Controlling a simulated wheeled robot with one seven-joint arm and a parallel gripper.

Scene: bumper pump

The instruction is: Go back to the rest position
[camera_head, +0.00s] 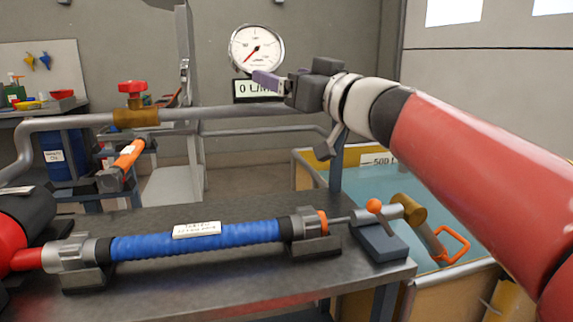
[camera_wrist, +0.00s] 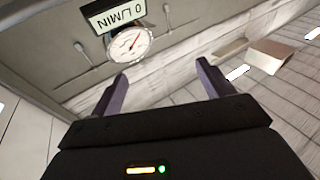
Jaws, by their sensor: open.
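My gripper (camera_head: 268,80) is raised in the air above the bench, its purple fingers pointing left, in front of the back wall near the gauge. In the wrist view my gripper (camera_wrist: 160,85) shows two fingers spread apart with nothing between them. My red and white arm reaches in from the right edge. The round pressure gauge (camera_head: 256,47) has a red needle, and below it the display (camera_head: 258,89) reads 0 L/MIN. The display is partly hidden behind my gripper. Both the gauge (camera_wrist: 130,42) and the display (camera_wrist: 113,14) show in the wrist view.
A blue ribbed pump hose (camera_head: 200,240) lies along the dark bench (camera_head: 190,290). A red-handled valve (camera_head: 132,88) sits on the grey pipe behind.

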